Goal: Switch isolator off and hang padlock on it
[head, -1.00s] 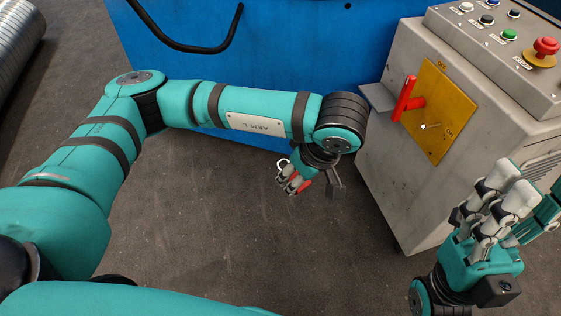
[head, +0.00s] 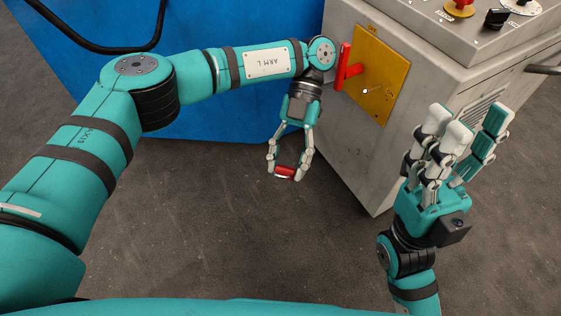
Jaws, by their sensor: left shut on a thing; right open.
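The isolator is a yellow plate (head: 372,84) on the slanted front of a grey cabinet, with a red handle (head: 344,68) at its left side. The handle stands roughly upright, near the OFF lettering at the top; its exact setting is hard to tell. My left gripper (head: 286,172) points down in front of the cabinet, to the lower left of the isolator and apart from it. It is shut on the red padlock (head: 285,173), whose shackle is mostly hidden. My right gripper (head: 460,135) is open and empty, fingers up, right of and below the plate.
The grey cabinet (head: 365,165) carries a control panel on top with a red button (head: 460,5) and a black knob (head: 497,18). A blue machine body (head: 215,115) with a black cable stands behind my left arm. The dark floor (head: 230,235) is clear.

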